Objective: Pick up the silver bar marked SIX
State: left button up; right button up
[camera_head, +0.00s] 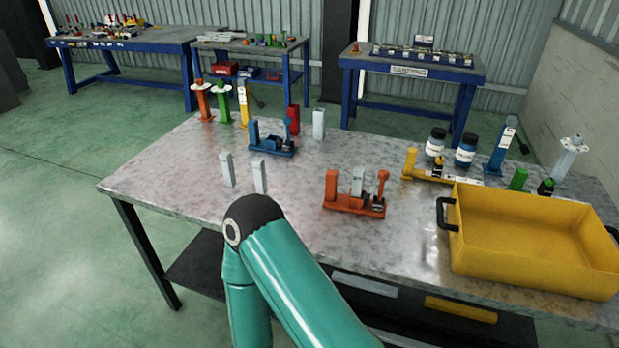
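Several upright silver bars stand on the metal-topped table (160,170). Two stand side by side at the left front, a left one (227,170) and a right one (260,176). Another silver bar (319,124) stands farther back, right of a red block. A light grey bar-like piece (357,183) sits in the orange fixture. Markings on the bars are too small to read, so I cannot tell which says SIX. My teal arm's joint rises in front of the table's near edge, below the two front bars. Neither gripper is in view.
The orange fixture (352,206) stands mid-table, with a blue fixture (272,147) and red block (293,120) behind. A yellow bin (530,237) fills the right front. The left front tabletop is clear.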

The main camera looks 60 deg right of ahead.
aim_at(359, 173)
jog(key=z, duration=0.15)
jog(key=k, duration=1.55)
jog(key=z, duration=0.75)
jog(key=i, duration=1)
jog(key=z, duration=0.05)
